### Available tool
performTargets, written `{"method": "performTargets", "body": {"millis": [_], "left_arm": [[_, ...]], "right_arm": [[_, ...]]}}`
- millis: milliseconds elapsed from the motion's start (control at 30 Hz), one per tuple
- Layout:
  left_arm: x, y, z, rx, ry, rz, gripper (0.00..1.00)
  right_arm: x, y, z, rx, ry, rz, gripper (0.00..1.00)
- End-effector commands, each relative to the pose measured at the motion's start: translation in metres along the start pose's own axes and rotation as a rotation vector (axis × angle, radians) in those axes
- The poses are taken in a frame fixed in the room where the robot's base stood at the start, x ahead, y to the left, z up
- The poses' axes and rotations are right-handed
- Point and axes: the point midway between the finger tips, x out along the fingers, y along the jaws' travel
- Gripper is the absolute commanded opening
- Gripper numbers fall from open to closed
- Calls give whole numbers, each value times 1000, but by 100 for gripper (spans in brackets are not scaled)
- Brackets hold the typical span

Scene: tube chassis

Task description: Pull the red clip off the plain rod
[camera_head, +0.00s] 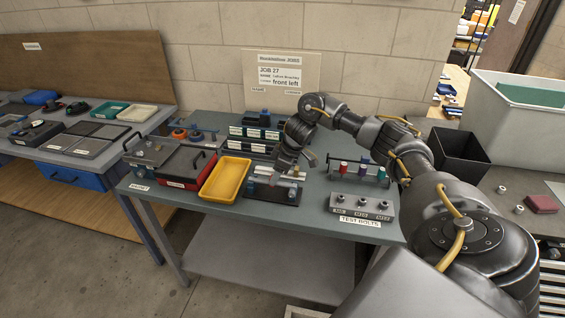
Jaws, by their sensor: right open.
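A small rack (358,177) with a thin horizontal rod stands on the right half of the grey-green table. A red clip (343,167) sits at the rod's left part, with a blue clip (364,164) and a green clip (381,173) to its right. Which part of the rod is plain is too small to tell. My right gripper (287,172) is open and points down over a dark fixture (272,192), left of the rack and apart from the red clip. Small parts between or under its fingers are hard to make out. My left gripper is out of view.
A grey test-bolt block (362,206) stands in front of the rack. Dark labelled bins (255,132) stand behind. A black bin (459,155) is at the right, past my arm.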

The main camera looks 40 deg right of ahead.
Motion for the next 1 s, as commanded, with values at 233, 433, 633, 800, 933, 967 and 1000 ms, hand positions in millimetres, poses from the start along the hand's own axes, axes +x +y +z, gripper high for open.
{"method": "performTargets", "body": {"millis": [233,433,633,800,933,967,1000], "left_arm": [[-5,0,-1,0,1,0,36],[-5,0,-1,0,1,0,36],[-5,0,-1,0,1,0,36],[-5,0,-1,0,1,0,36],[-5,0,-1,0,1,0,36],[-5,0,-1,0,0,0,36],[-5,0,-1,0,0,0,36]], "right_arm": [[24,0,0,0,-1,0,53],[29,0,0,0,0,1,53],[28,0,0,-1,0,1,46],[28,0,0,-1,0,1,24],[28,0,0,-1,0,1,7],[28,0,0,-1,0,1,25],[28,0,0,-1,0,1,20]]}}
